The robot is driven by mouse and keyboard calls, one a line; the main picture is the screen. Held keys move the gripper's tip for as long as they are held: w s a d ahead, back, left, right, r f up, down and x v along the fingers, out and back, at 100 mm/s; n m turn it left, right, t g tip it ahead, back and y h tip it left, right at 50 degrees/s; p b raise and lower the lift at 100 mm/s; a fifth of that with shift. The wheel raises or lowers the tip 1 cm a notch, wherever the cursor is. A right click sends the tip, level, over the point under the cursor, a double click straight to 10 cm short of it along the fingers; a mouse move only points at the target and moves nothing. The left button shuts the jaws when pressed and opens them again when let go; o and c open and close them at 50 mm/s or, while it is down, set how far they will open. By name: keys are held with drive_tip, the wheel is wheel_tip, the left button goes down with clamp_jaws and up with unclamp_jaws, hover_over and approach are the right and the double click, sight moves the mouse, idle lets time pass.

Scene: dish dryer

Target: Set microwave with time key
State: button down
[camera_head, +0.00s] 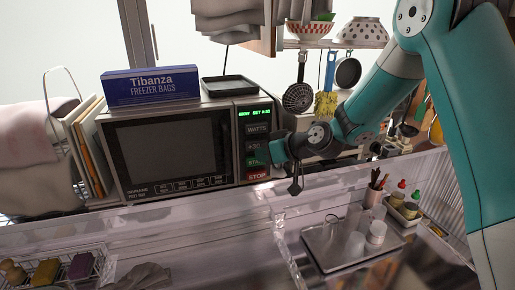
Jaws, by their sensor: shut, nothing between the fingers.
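The microwave (165,150) stands on the counter at the back, with a dark door window and a control panel on its right side. Its display (254,113) is lit with green text, too small to read surely. Below it are the grey WATTS key (257,129), a grey +30 time key (252,146), a green START key (253,161) and a red STOP key (257,175). My gripper (269,152) is shut and empty at the right edge of the panel, beside the +30 and START keys, partly covering them. I cannot tell whether it touches a key.
A blue freezer bag box (151,86) and a black tray (229,86) lie on the microwave. Utensils (298,97) hang to the right, above my wrist. A clear ledge (150,215) runs in front. A tray with glasses (325,258) stands at lower right.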

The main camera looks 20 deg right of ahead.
drive_tip(key=shift+s+b, duration=1.2)
drive_tip(key=shift+s, duration=1.3)
idle(0.8)
